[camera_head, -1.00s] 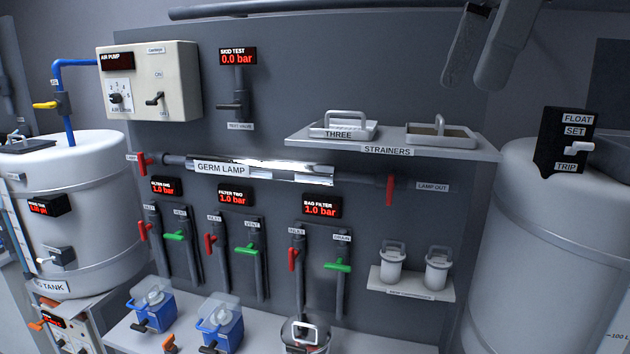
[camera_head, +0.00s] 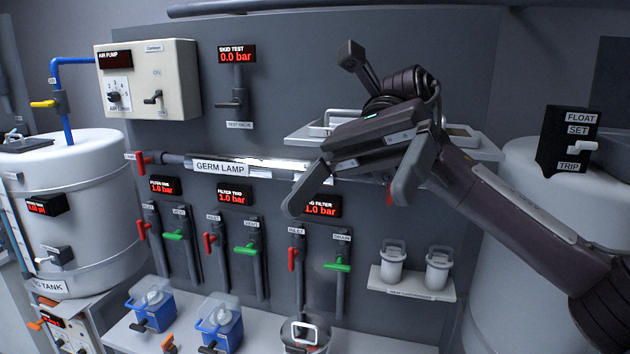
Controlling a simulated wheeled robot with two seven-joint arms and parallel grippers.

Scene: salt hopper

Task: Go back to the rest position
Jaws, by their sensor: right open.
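My right gripper (camera_head: 348,198) is open and empty. It hangs in front of the dark panel, before the strainer shelf and the right end of the germ lamp. Its arm comes in from the right edge. One finger points down just above the bag filter display (camera_head: 322,206) and covers part of its label; the other is to the right, over the lamp's outlet pipe. The strainer shelf (camera_head: 302,133) is largely hidden behind the gripper. My left gripper does not show.
The air pump box (camera_head: 178,75) is at the upper left, above a white tank (camera_head: 95,220). Filter housings (camera_head: 222,325) stand on the low bench. New cartridges (camera_head: 392,265) sit on a small shelf. A large tank (camera_head: 540,260) stands behind my right arm. Space before the panel's left half is clear.

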